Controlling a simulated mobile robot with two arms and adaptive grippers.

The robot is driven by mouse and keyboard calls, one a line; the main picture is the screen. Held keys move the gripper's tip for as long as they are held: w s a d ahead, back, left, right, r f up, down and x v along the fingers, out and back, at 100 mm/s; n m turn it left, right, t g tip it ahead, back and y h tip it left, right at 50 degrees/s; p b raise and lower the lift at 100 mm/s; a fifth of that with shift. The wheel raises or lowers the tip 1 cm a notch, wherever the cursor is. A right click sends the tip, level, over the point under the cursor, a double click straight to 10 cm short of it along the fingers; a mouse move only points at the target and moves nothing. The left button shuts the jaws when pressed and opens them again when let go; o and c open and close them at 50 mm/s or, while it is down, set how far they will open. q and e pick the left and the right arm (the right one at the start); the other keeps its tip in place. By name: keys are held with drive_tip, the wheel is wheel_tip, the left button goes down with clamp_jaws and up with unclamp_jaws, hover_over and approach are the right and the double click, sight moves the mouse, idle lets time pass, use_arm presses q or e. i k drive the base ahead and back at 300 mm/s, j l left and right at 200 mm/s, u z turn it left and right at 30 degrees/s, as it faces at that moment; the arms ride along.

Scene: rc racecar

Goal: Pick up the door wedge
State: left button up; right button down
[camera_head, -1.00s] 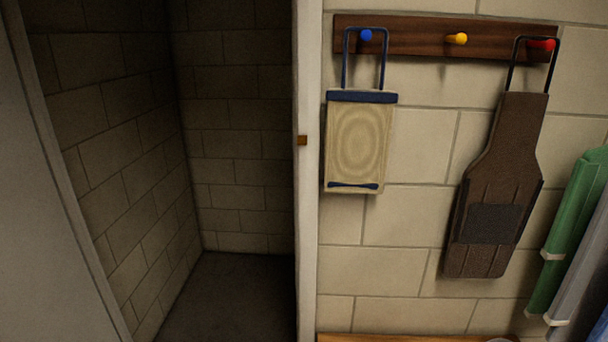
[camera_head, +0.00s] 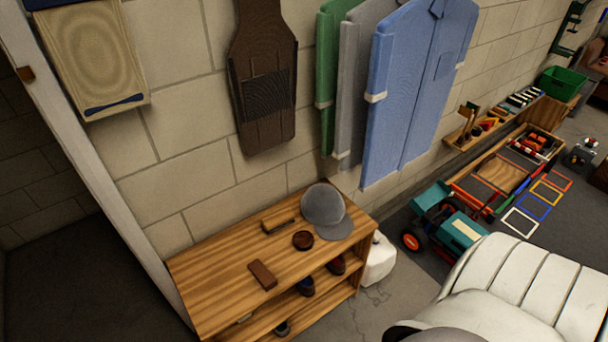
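A small brown block (camera_head: 263,275), which looks like the door wedge, lies on top of the wooden bench (camera_head: 215,268), near its front left. It appears to be flat on the boards with nothing on it. Neither of my grippers shows in the head view.
The bench top also holds a brush (camera_head: 280,225), a round brown tin (camera_head: 303,240) and a grey cap (camera_head: 326,212); shoes (camera_head: 305,286) sit below. A white canister (camera_head: 377,261) stands beside it. A white ribbed form (camera_head: 520,290) fills the lower right. Dark floor lies left.

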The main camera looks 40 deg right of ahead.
sight(265, 279)
drive_tip(key=z, duration=0.8)
drive_tip(key=u, duration=1.7)
drive_tip(key=z, duration=1.7)
